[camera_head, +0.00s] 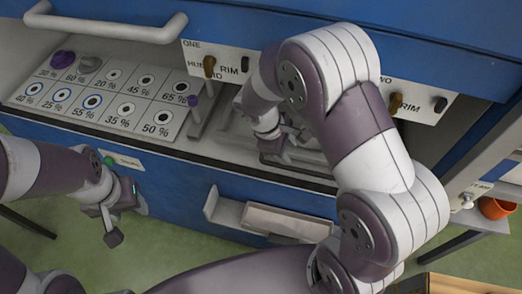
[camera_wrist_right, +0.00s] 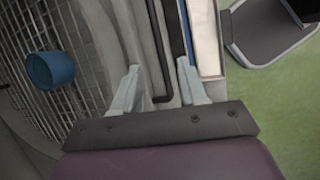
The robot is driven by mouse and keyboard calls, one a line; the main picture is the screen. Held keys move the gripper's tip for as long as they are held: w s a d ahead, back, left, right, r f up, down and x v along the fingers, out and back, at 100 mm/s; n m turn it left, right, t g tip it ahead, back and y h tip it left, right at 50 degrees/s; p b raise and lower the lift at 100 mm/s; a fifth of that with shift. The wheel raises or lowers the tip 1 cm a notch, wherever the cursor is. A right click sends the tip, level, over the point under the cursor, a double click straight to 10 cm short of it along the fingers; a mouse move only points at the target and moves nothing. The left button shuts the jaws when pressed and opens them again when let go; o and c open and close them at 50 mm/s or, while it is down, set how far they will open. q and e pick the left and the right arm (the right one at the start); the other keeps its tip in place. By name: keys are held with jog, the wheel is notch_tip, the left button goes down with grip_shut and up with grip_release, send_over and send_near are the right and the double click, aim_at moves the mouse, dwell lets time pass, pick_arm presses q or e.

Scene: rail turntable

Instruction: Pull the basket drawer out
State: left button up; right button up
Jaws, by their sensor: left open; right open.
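The basket drawer (camera_wrist_right: 88,45) shows in the right wrist view as a wire grid at the left, beside a grey front wall. A dark bar handle (camera_wrist_right: 163,45) runs along that front. My right gripper (camera_wrist_right: 160,85) is open, its pale fingers on either side of the bar's lower end; I cannot tell whether they touch it. In the head view my right gripper (camera_head: 285,138) reaches into the cabinet opening, and my arm hides most of the basket. My left gripper (camera_head: 115,222) is open and empty in front of the blue cabinet, low at the left.
A blue cup (camera_wrist_right: 50,70) is at the basket grid. The blue cabinet (camera_head: 175,190) carries a percentage panel (camera_head: 105,97) with knobs, and a white handle (camera_head: 105,27) above. A light tray (camera_head: 285,222) juts out below. An orange pot (camera_head: 496,208) stands at the right.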

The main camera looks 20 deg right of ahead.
send_near(308, 171)
jog(key=s, duration=0.1)
jog(key=shift+n, duration=0.3)
jog(key=x, duration=0.5)
jog(key=w+x, duration=0.1)
jog(key=x, duration=0.1)
jog(key=shift+f, duration=0.3)
jog(key=shift+s+d+f, duration=0.2)
jog(key=shift+d, duration=0.1)
pick_arm(q)
jog(key=shift+s+d, duration=0.3)
jog(key=shift+s, duration=0.25)
jog(key=shift+w, duration=0.1)
pick_arm(e)
jog(key=shift+w+a, duration=0.1)
grip_shut()
